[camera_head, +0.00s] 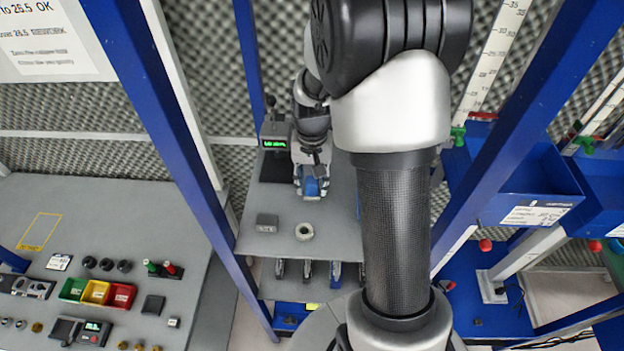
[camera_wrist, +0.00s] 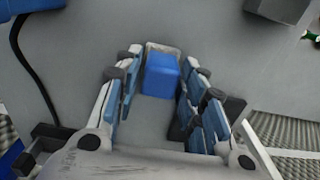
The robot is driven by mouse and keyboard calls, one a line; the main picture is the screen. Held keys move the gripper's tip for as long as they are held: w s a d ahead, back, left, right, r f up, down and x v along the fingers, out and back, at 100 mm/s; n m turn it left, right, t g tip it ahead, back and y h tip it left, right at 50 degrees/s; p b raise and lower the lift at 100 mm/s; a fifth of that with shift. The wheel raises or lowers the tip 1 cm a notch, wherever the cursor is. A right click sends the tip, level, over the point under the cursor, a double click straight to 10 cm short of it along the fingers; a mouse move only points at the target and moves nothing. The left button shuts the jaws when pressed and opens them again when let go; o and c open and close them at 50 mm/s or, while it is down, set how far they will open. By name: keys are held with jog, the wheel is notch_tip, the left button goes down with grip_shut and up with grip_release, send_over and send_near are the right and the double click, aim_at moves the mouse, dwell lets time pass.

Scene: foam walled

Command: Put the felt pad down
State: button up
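The felt pad (camera_wrist: 161,76) looks like a small blue block with a pale grey far end. In the wrist view it sits between my gripper's fingertips (camera_wrist: 163,66), which appear to press on its two sides. In the head view my gripper (camera_head: 312,178) points down over the far part of the grey bench top (camera_head: 340,222), and the pad (camera_head: 312,187) shows as a blue patch between the fingers. The pad's underside is hidden, so I cannot tell whether it touches the bench.
A digital device with a green display (camera_head: 274,143) stands left of my gripper. Blue posts (camera_head: 170,110) flank the bench. Bare bench shows around these things.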

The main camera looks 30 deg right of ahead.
aim_at(313, 181)
jog(key=shift+o, duration=0.9)
jog(key=shift+f, duration=0.25)
notch_tip(313, 181, up, 17)
jog(key=b, duration=0.1)
jog(key=s+a+r+n+t, duration=0.1)
jog(key=s+a+n+t, duration=0.1)
jog(key=s+a, duration=0.4)
jog(key=s+a+r+n+t, duration=0.1)
jog(key=s+a+n, duration=0.3)
jog(key=s, duration=0.9)
jog(key=shift+s+a+n+t, duration=0.4)
jog(key=shift+a+t, duration=0.4)
jog(key=shift+a, duration=0.4)
jog(key=shift+r, duration=0.1)
